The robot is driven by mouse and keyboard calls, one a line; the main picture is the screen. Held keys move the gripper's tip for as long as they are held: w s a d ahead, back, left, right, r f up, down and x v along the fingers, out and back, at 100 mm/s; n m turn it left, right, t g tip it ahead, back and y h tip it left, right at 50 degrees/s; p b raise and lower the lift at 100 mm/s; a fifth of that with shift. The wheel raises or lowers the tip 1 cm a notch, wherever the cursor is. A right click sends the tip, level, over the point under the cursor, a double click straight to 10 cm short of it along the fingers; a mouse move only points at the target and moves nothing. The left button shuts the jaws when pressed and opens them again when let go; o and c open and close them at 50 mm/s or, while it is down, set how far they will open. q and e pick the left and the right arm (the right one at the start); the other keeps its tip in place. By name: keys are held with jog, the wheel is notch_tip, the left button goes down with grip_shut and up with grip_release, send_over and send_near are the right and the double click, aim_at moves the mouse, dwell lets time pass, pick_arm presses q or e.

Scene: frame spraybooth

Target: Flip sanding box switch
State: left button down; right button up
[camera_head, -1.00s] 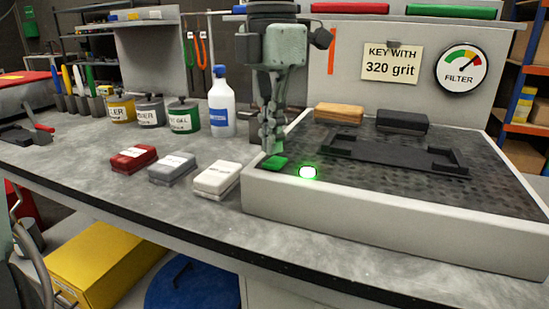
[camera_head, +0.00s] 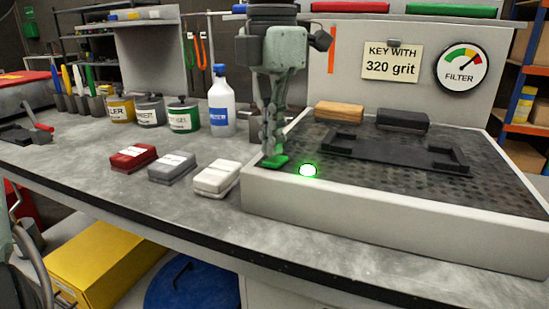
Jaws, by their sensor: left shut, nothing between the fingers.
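The sanding box (camera_head: 330,222) is a pale grey open-topped box with a dark perforated bed, on the right of the bench. Its green rocker switch (camera_head: 275,162) is at the near left corner of the top. A round green lamp (camera_head: 308,170) beside the switch is lit. My left gripper (camera_head: 268,153) points down from above, shut and empty, with its fingertips at the switch. They partly hide its left end, and I cannot tell whether they touch it. My right gripper is not in view.
A dark frame part (camera_head: 395,151) lies on the bed, with a tan block (camera_head: 339,111) and a black block (camera_head: 402,121) behind it. Red, grey and white blocks (camera_head: 215,178) lie left of the box. The bench front is clear.

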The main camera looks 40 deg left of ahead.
aim_at(272, 161)
pick_arm(q)
jog(key=shift+f+b, duration=0.65)
jog(key=shift+f, duration=0.25)
jog(key=shift+r, duration=0.15)
notch_tip(272, 161, up, 5)
jog(key=p, duration=0.3)
jog(key=shift+f+p, duration=0.2)
jog(key=shift+p, duration=0.2)
jog(key=shift+r, duration=1.1)
